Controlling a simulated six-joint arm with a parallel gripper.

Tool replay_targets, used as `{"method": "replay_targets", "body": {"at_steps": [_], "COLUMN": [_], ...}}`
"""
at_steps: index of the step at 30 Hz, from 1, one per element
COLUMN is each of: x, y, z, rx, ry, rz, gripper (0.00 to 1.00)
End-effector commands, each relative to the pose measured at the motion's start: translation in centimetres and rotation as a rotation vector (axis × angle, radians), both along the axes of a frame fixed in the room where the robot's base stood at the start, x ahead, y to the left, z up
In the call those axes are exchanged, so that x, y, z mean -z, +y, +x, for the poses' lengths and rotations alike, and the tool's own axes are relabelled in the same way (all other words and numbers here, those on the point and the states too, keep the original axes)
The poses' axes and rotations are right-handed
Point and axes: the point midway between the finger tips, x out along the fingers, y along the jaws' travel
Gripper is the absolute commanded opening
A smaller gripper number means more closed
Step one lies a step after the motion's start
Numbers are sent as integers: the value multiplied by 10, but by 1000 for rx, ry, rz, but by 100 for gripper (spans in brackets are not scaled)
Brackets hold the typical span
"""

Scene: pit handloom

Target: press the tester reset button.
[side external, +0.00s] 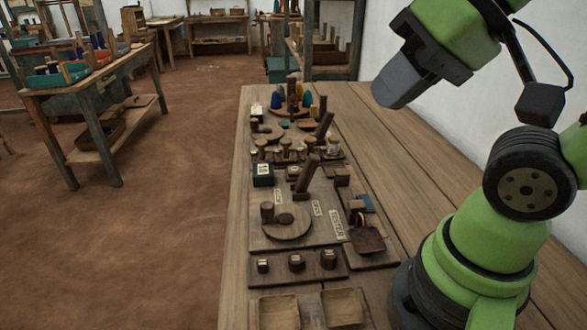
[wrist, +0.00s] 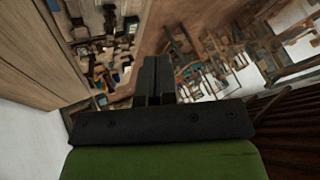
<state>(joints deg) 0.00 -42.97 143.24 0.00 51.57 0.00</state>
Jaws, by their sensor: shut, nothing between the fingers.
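My gripper (side external: 388,95) is raised over the right part of the wooden table in the side view, well above the boards and apart from everything. In the wrist view its dark fingers (wrist: 155,78) are together with nothing between them. On the table stands a labelled board (side external: 325,237) with a round wooden disc (side external: 288,233) and short dark pegs. In front of it a dark strip (side external: 310,275) carries a row of small dark knobs (side external: 296,262). I cannot tell which part is the tester reset button; the labels are too small to read.
Two shallow wooden trays (side external: 279,311) lie at the table's near end. A dark square dish (side external: 367,241) sits right of the board. Cones and spools (side external: 277,99) stand farther back. The table's right side (side external: 390,160) is bare. Another bench (side external: 110,72) stands across the floor.

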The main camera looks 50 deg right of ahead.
Motion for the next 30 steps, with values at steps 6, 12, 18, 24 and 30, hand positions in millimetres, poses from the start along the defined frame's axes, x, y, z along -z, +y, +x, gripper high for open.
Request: {"method": "replay_targets", "body": {"at_steps": [6, 12, 18, 24, 30], "x": [0, 0, 0, -1, -4], "y": [0, 0, 0, 0, 3], "z": [0, 0, 0, 2, 29], "rx": [0, 0, 0, -4, -40], "ry": [0, 0, 0, 4, 35], "rz": [0, 0, 0, 2, 30], "gripper": [0, 0, 0, 0, 0]}}
